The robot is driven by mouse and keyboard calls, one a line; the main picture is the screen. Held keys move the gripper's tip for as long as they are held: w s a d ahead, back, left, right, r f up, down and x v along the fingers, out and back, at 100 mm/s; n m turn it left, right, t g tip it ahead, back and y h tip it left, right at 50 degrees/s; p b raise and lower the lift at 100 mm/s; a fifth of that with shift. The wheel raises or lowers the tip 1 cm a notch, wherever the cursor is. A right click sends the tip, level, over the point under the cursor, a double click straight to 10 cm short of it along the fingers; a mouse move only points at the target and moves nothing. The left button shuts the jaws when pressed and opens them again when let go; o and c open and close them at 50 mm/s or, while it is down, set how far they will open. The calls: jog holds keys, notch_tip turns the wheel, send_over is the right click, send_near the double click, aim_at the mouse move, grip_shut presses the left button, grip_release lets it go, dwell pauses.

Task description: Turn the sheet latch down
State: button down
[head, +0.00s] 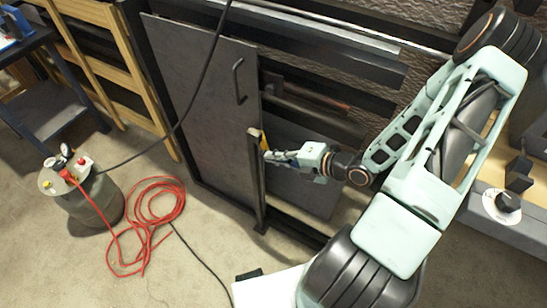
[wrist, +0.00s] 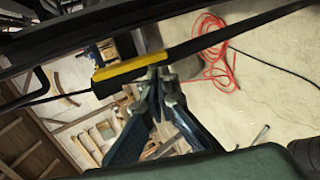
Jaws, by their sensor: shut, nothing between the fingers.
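The sheet latch (wrist: 120,76) shows in the wrist view as a dark bar with a yellow strip. In the head view its yellow part (head: 263,141) is small and steeply tilted, by the top of a dark upright post (head: 257,178). A large dark sheet (head: 195,95) with a bar handle (head: 238,82) stands left of the post. My gripper (head: 268,156) is shut and empty, with its tips close to the latch. In the wrist view its fingertips (wrist: 163,76) are at the yellow strip's right end; I cannot tell whether they touch.
A dark rack with rails (head: 310,60) stands behind my arm. A red coiled hose (head: 150,215) and a grey tank (head: 90,198) are on the floor at left. A dark cable (head: 190,105) crosses in front of the sheet. Open floor lies below the post.

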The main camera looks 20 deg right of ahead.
jog(key=shift+r, duration=0.15)
notch_tip(320, 180, up, 10)
dwell(0.9)
dwell(0.4)
